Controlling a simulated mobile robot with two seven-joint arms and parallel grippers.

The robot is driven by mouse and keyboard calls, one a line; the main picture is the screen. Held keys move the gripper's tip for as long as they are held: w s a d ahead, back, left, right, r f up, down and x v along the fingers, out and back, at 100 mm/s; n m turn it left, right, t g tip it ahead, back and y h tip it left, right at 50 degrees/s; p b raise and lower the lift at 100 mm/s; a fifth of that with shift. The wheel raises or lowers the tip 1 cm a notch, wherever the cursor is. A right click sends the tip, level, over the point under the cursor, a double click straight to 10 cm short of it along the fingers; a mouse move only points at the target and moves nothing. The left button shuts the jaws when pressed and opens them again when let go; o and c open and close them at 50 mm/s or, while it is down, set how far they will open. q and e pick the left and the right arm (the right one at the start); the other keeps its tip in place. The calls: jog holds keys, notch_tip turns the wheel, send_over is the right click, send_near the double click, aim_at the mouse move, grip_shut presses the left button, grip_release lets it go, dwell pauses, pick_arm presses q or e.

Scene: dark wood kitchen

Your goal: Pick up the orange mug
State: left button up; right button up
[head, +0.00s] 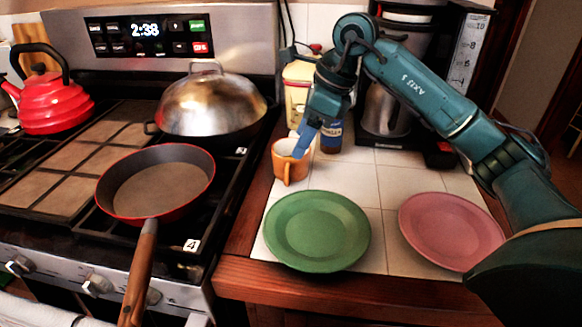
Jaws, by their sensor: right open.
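The orange mug (286,168) stands upright on the white tiled counter, behind the green plate and near the counter's left edge by the stove. Its handle faces the front. My right arm reaches in from the right, and my right gripper (302,145) points down at the mug's rim. The fingers are open, with a blue fingertip at the right side of the mug's opening. I cannot tell whether it touches the mug. The gripper hides part of the mug's rim. My left gripper is not in view.
A green plate (317,231) and a pink plate (451,231) lie in front. A small blue-labelled jar (331,137) stands close behind the mug. A coffee maker (386,110) is behind. The stove at left holds a skillet (156,184), a domed pan (211,104) and a red kettle (55,100).

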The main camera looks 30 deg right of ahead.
aim_at(289, 167)
jog(key=x, duration=0.5)
jog(key=shift+a+f, duration=0.15)
jog(key=shift+f, duration=0.1)
jog(key=x, duration=0.5)
jog(key=shift+s+f, duration=0.1)
jog(key=c, duration=1.1)
jog(key=shift+c, duration=0.2)
